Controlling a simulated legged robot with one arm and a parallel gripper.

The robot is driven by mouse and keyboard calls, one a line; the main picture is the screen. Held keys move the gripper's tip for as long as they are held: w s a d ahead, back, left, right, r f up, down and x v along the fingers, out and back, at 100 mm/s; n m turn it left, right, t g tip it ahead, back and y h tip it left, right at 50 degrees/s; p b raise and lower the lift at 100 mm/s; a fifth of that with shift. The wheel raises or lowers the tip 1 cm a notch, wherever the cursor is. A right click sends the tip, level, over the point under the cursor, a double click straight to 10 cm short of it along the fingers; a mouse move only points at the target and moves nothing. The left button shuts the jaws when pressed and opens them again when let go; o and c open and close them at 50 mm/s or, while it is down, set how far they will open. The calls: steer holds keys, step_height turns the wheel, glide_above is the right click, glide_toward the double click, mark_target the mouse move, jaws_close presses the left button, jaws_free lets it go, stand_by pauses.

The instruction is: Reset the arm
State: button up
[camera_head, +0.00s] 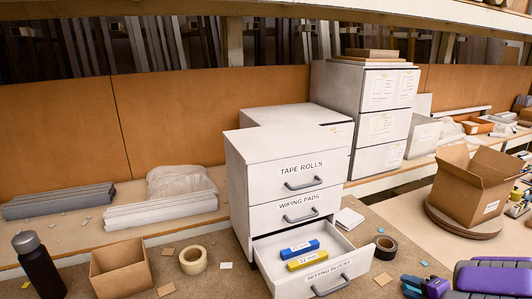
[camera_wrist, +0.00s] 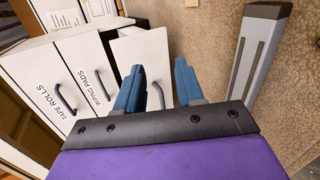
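My gripper (camera_head: 420,287) is at the bottom right of the head view, in purple and blue, to the right of the white drawer cabinet (camera_head: 240,190). In the wrist view my gripper (camera_wrist: 160,82) has its two blue fingers apart with nothing held between them. The cabinet's bottom drawer, labelled SETTING BLOCKS (camera_head: 328,276), is pulled out. A blue block (camera_head: 300,248) and a yellow block (camera_head: 307,260) lie in it. The TAPE ROLLS drawer (camera_head: 300,172) and WIPING PADS drawer (camera_head: 300,208) are closed.
A black tape roll (camera_head: 385,248) lies right of the open drawer. An open cardboard box (camera_head: 470,190) stands on a round turntable (camera_head: 455,228). At left are a beige tape roll (camera_head: 193,260), a small open box (camera_head: 118,272) and a dark bottle (camera_head: 38,268). Flat scraps lie about.

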steer(key=w+d+r+m+h, duration=0.3)
steer(key=d+r+m+h, duration=0.25)
steer(key=r+h, duration=0.2)
steer(key=s+a+r+m+g+h, duration=0.2)
steer(key=s+r+m+g+h, duration=0.15)
steer(key=s+r+m, duration=0.3)
steer(key=s+a+f+m+g+y, duration=0.2)
steer(key=s+a+m+g, duration=0.3)
steer(key=s+a, duration=1)
steer(key=s+a+f+m+g+y, duration=0.3)
steer(key=s+a+m+g+y, duration=0.1)
steer(key=s+a, duration=1.1)
steer(key=shift+a+f+m+g+y, duration=0.15)
steer(key=shift+f+m+g+y, duration=0.2)
steer(key=shift+m, duration=0.55)
steer(key=shift+s, duration=0.1)
